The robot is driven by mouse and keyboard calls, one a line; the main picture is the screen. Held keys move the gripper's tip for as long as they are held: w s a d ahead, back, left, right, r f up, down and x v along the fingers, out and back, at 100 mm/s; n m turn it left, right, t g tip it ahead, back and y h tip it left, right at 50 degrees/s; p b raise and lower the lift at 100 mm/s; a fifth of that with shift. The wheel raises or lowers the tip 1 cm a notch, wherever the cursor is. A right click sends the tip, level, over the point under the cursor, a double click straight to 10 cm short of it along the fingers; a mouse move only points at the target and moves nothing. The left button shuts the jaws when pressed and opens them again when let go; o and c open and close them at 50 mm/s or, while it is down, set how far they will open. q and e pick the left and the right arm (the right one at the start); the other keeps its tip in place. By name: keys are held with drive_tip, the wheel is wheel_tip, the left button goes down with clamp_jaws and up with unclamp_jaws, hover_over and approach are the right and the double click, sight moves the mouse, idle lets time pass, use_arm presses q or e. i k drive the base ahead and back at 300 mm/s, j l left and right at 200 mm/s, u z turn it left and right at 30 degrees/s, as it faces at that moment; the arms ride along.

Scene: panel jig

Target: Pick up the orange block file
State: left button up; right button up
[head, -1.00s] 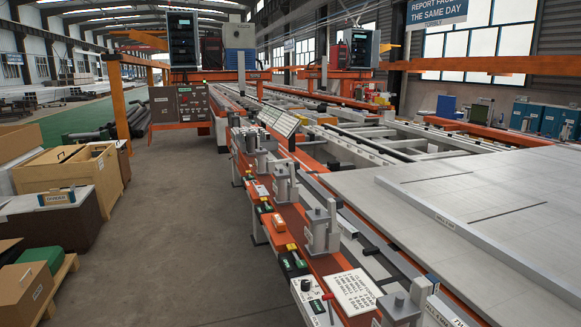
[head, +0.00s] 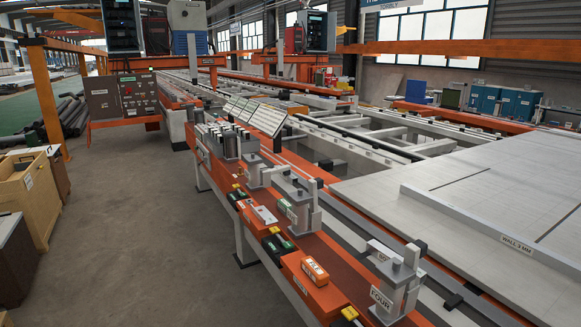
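An orange block with a pale label (head: 307,287) sits on the narrow ledge along the near side of the jig, toward the bottom of the head view. It may be the block file, but the label is too small to read for certain. The ledge is also orange, so the block's outline partly blends into it. Neither of my grippers is in the view.
Beside it on the ledge lie a dark and green tool (head: 278,246), a white and red piece (head: 264,215) and a yellow-topped piece (head: 345,317). Grey clamps (head: 398,282) stand close behind. The floor aisle (head: 150,235) at left is clear.

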sight(315, 271)
drive_tip(key=i+j+z, duration=0.1)
drive_tip(key=i+j, duration=0.35)
drive_tip(key=j, duration=0.25)
drive_tip(key=i+j+z, duration=0.15)
drive_tip(key=j, duration=0.2)
drive_tip(key=i+j+z, duration=0.1)
drive_tip(key=i+j, duration=0.15)
drive_tip(key=j, duration=0.15)
drive_tip(key=i+j, duration=0.2)
drive_tip(key=j, duration=0.2)
drive_tip(key=i+j+z, duration=0.15)
drive_tip(key=j, duration=0.25)
drive_tip(key=l+z, duration=0.2)
drive_tip(key=z, duration=1.7)
drive_tip(key=j+z, duration=0.25)
drive_tip(key=z, duration=0.25)
drive_tip(key=j+z, duration=0.3)
drive_tip(key=z, duration=0.2)
drive_tip(key=k+j+z, duration=0.1)
drive_tip(key=z, duration=0.35)
drive_tip(key=k+j+z, duration=0.1)
drive_tip(key=j, duration=0.25)
drive_tip(key=k+j+z, duration=0.1)
drive_tip(key=j, duration=0.3)
drive_tip(key=k+j+z, duration=0.1)
drive_tip(key=k+j, duration=0.15)
drive_tip(key=k+j+z, duration=0.1)
drive_tip(key=j, duration=0.3)
drive_tip(key=k, duration=0.1)
